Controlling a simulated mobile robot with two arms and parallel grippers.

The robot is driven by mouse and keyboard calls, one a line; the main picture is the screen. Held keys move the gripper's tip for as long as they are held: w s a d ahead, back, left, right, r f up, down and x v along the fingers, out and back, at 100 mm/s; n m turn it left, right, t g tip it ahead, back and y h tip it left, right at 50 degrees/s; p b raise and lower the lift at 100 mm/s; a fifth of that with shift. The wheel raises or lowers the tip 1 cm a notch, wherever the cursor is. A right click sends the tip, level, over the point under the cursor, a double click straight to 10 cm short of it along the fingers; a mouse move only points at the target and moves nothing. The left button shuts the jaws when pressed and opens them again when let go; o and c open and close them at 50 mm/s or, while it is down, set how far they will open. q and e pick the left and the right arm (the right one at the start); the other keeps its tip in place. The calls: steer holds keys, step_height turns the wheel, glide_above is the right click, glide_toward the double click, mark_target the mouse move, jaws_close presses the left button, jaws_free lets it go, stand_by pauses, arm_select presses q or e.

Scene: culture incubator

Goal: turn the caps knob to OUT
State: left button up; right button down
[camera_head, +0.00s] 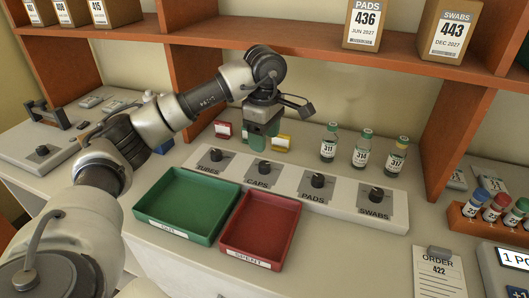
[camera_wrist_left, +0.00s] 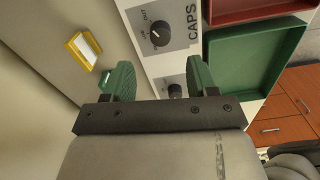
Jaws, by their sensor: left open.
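The caps knob (camera_head: 264,168) is a black dial on a grey plate marked CAPS, second from the left on a white knob strip (camera_head: 338,206). In the left wrist view the caps knob (camera_wrist_left: 160,36) lies beyond the fingertips, with OUT printed beside it; I cannot tell surely which mark it points at. My left gripper (camera_head: 265,138) is open and empty, behind and above the caps knob and apart from it. In the left wrist view its green fingers (camera_wrist_left: 160,80) are spread wide. My right gripper is in neither view.
Knobs for tubes (camera_head: 215,155), pads (camera_head: 318,181) and swabs (camera_head: 376,195) share the strip. A green tray (camera_head: 165,225) and a red tray (camera_head: 255,245) lie in front. Several vials (camera_head: 363,148) stand behind it. Small red and yellow cards (camera_head: 280,143) stand near the gripper.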

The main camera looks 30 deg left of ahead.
arm_select(q)
steer(key=shift+r, duration=1.55)
steer(key=shift+f, duration=0.1)
